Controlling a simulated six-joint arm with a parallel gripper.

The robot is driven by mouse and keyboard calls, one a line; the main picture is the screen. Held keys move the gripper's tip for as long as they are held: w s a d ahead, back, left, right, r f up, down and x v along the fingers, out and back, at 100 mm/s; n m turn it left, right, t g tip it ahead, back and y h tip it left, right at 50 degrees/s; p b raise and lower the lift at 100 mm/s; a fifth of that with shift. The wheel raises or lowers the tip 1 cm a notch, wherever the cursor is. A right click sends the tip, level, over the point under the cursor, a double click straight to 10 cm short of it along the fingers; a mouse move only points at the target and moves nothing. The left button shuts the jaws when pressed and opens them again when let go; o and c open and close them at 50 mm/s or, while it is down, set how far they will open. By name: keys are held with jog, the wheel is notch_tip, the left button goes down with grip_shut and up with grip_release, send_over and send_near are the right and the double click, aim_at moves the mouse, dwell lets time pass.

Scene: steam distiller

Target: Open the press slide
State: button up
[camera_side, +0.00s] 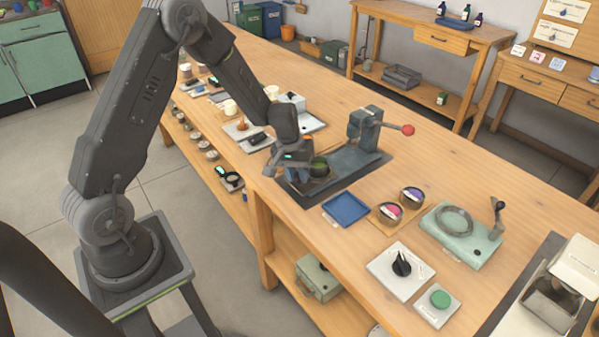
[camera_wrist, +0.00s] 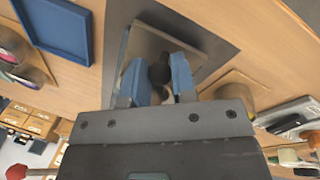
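The press (camera_side: 365,128) is a dark grey body with a red-knobbed lever, standing on a dark mat. Its slide (camera_side: 318,184) is a grey plate low at the front left, with a dark green round part (camera_side: 320,166) above it. The slide's plate also shows in the wrist view (camera_wrist: 150,42), with a dark knob (camera_wrist: 158,72) at its near end. My gripper (camera_side: 290,172) is down at this front end. In the wrist view my gripper (camera_wrist: 159,78) has its two blue fingers close on either side of the knob, apparently touching it. The knob's lower part is partly hidden.
A blue tray (camera_side: 346,209) lies just right of the mat, with two round jars (camera_side: 412,196) beyond it. A pale green device with a crank (camera_side: 460,235) stands further right. White plates and small items (camera_side: 250,135) lie left of my gripper.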

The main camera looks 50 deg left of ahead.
jog(key=o, duration=0.4)
jog(key=shift+o, duration=0.2)
notch_tip(320, 180, up, 14)
jog(key=s+a, duration=0.1)
jog(key=a, duration=0.1)
jog(key=shift+s+f, duration=0.2)
jog(key=s+d+r+m+t+y, duration=0.15)
jog(key=s+d+r+m, duration=0.25)
jog(key=s+d+r, duration=0.55)
jog(key=s+d+r+m+t, duration=0.1)
jog(key=s, duration=0.5)
jog(key=s+d+r+m+t, duration=0.1)
jog(key=s+r+t, duration=0.1)
jog(key=s, duration=0.4)
jog(key=shift+d+m, duration=0.25)
jog(key=shift+m, duration=0.15)
